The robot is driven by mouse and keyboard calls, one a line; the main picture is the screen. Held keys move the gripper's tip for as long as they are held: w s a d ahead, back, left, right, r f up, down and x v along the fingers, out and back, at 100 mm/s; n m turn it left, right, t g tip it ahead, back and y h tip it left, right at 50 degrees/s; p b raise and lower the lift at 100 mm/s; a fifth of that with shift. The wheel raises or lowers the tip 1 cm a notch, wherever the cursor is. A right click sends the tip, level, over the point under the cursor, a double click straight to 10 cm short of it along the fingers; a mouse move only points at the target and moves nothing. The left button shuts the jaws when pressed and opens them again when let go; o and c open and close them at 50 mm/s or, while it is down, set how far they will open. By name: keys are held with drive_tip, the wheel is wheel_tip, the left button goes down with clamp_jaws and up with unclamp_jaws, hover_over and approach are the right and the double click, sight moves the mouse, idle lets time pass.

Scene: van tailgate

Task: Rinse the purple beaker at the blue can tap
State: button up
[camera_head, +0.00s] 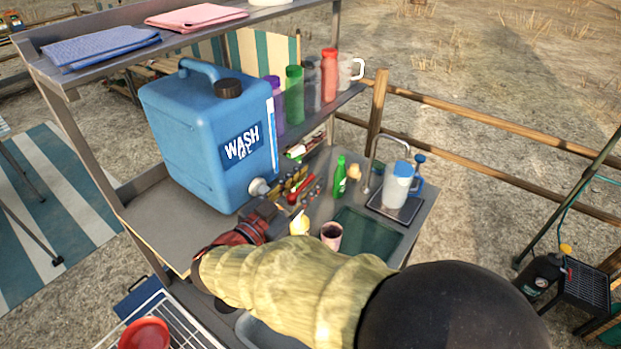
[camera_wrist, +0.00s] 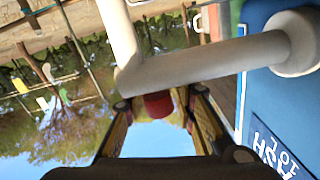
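The blue can (camera_head: 205,135), marked WASH, stands on the counter. Its pale tap (camera_head: 258,187) sticks out low on its front; in the wrist view the tap's pipe (camera_wrist: 215,65) crosses close to the camera. My gripper (camera_head: 295,186) is just in front of the tap. In the wrist view my gripper (camera_wrist: 158,112) has its fingers apart, with a red piece (camera_wrist: 158,104) by the pipe's end showing between them; I cannot tell whether they touch it. A tall purple beaker (camera_head: 274,100) stands on the shelf beside the can, apart from my gripper.
Green (camera_head: 294,95) and red (camera_head: 329,75) vessels and a white mug (camera_head: 350,72) share the shelf. A pink cup with dark contents (camera_head: 331,236), a green bottle (camera_head: 340,177) and a clear jug (camera_head: 397,185) stand on the counter. My arm covers the front counter.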

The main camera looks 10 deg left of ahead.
drive_tip(key=shift+x, duration=0.85)
drive_tip(key=shift+c, duration=1.2)
drive_tip(key=c, duration=0.4)
clamp_jaws()
